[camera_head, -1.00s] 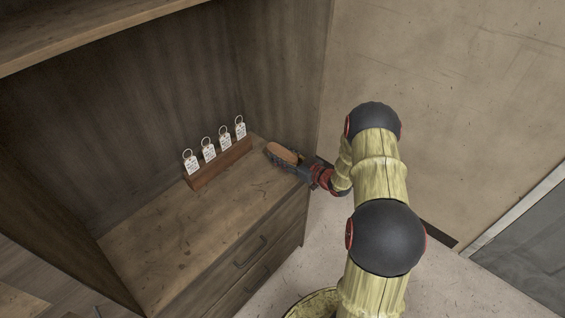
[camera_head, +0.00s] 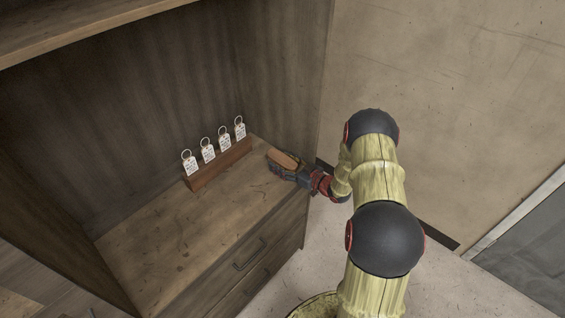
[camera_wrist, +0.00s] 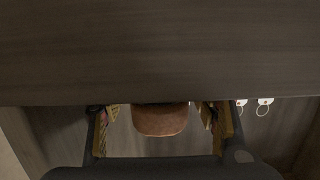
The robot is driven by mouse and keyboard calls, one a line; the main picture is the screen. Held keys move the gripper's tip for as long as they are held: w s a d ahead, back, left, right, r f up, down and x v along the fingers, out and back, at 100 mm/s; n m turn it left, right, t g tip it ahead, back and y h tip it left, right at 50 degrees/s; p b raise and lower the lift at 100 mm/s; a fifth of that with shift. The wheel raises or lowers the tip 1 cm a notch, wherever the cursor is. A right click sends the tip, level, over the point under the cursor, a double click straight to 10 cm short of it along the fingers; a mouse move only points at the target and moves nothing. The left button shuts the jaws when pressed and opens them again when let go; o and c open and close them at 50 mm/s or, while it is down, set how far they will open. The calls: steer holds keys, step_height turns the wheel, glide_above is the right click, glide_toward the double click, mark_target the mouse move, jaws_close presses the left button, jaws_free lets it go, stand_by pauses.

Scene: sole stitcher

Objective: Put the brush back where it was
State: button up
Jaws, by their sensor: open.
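The brush (camera_head: 285,159), with a brown, rounded back, is at the right end of the cabinet's wooden top in the head view. It also shows in the wrist view (camera_wrist: 160,121), between the two fingers, with a gap on either side. My gripper (camera_head: 289,171) reaches in from the right, and its dark fingers partly cover the brush. In the wrist view my gripper (camera_wrist: 160,113) is open, with the fingers spread around the brush. The brush's underside is hidden, so I cannot tell whether it touches the top.
A wooden rack (camera_head: 218,165) with several white key tags (camera_head: 208,151) stands left of the brush. The cabinet top (camera_head: 180,225) is clear in front of the rack. A cabinet side panel (camera_head: 285,75) rises behind the brush. Drawers (camera_head: 250,265) are below.

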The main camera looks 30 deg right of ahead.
mark_target(296, 168)
steer(key=shift+r, duration=0.25)
steer(key=p+v, duration=0.3)
steer(key=v, duration=0.8)
steer(key=shift+s, duration=0.15)
steer(key=shift+s+d, duration=0.1)
steer(key=shift+s, duration=0.3)
